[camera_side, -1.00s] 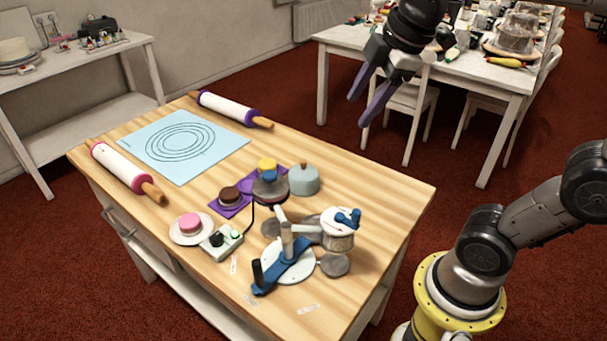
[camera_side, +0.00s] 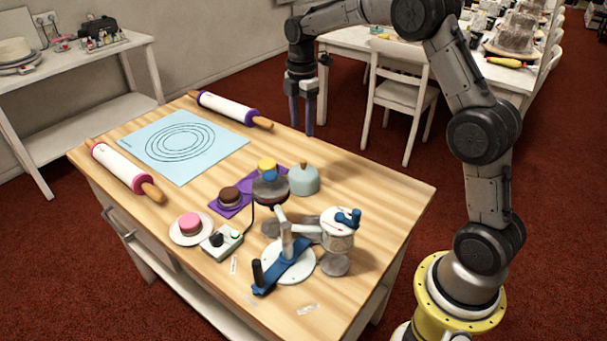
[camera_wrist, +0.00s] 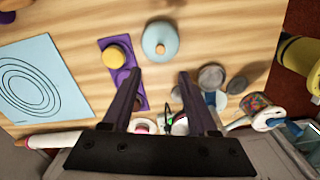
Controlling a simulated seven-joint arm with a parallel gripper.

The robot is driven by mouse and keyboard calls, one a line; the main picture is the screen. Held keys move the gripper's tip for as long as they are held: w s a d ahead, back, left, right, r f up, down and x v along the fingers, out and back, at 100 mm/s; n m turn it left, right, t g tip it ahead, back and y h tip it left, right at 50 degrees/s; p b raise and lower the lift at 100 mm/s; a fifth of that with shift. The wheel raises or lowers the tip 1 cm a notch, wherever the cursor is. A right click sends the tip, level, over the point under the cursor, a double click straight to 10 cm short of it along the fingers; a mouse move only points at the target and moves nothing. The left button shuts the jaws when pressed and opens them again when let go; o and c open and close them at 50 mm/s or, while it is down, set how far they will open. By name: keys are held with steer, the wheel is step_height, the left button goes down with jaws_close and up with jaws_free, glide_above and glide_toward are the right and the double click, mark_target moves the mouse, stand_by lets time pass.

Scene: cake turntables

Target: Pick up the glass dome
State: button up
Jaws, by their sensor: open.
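The glass dome (camera_side: 304,181) is a pale blue-green, opaque-looking dome with a small brown knob on top. It stands upright on the wooden table, just right of a grey turntable. In the wrist view the dome (camera_wrist: 160,34) shows from above, ahead of the fingertips and centred between them. My gripper (camera_side: 301,124) points down with purple fingers, above and behind the dome near the table's far edge. In the wrist view my gripper (camera_wrist: 160,75) is open with nothing between its fingers. It is apart from the dome.
A blue crank stand (camera_side: 285,262) with round discs is in front. Purple mats (camera_side: 229,207), a pink cake (camera_side: 190,223) and rolling pins (camera_side: 230,107) lie farther left. The table's right end is clear.

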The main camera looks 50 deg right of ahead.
mark_target(303, 161)
step_height(303, 161, down, 12)
steer(key=shift+s+d+r, duration=0.1)
steer(key=shift+r, duration=0.05)
stand_by(0.4)
jaws_close()
stand_by(1.4)
